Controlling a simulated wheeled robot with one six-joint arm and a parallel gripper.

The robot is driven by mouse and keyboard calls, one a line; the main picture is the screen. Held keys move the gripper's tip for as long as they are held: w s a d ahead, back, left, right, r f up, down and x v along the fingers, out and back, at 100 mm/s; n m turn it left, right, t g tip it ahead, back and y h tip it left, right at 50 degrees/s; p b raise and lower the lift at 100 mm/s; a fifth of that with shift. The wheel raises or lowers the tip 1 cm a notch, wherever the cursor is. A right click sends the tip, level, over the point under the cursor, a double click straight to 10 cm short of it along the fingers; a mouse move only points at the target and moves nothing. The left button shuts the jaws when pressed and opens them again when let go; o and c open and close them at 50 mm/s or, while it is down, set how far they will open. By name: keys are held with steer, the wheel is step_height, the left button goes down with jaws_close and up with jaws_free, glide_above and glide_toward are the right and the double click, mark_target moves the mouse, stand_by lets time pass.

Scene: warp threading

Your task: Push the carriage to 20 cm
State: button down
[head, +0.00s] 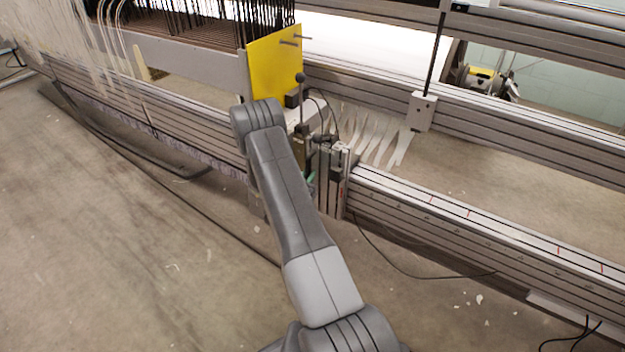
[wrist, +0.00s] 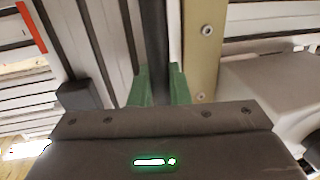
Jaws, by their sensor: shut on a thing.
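The carriage, with a yellow end plate (head: 275,65) and dark harness wires above, stands on the aluminium rails at upper left in the head view. A thin upright post with a dark round knob (head: 300,78) stands by its right end. My gripper is mostly hidden behind my arm in the head view. In the wrist view, the green fingers of my gripper (wrist: 156,88) are shut on a dark upright bar (wrist: 155,45). Whether this bar is the carriage's handle cannot be told.
The front rail (head: 480,215) runs to the lower right with red marks along its top. Pale strips (head: 375,130) fan out right of the carriage, near a white bracket block (head: 422,110). A black cable (head: 400,262) hangs below the front rail. The floor at left is mostly open.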

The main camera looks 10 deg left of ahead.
steer(key=shift+w+a+f, duration=0.1)
steer(key=shift+w+a, duration=0.15)
steer(key=shift+a, duration=0.6)
steer(key=c, duration=1.6)
jaws_free()
steer(key=shift+d, duration=0.1)
steer(key=shift+o, duration=0.7)
steer(key=shift+s+d, duration=0.1)
steer(key=shift+d, duration=0.15)
steer(key=shift+s, duration=0.1)
steer(key=s+a+p, duration=0.2)
steer(key=s, duration=1.1)
steer(key=shift+s+a+p, duration=0.15)
steer(key=shift+s+p, duration=0.1)
steer(key=shift+p, duration=0.05)
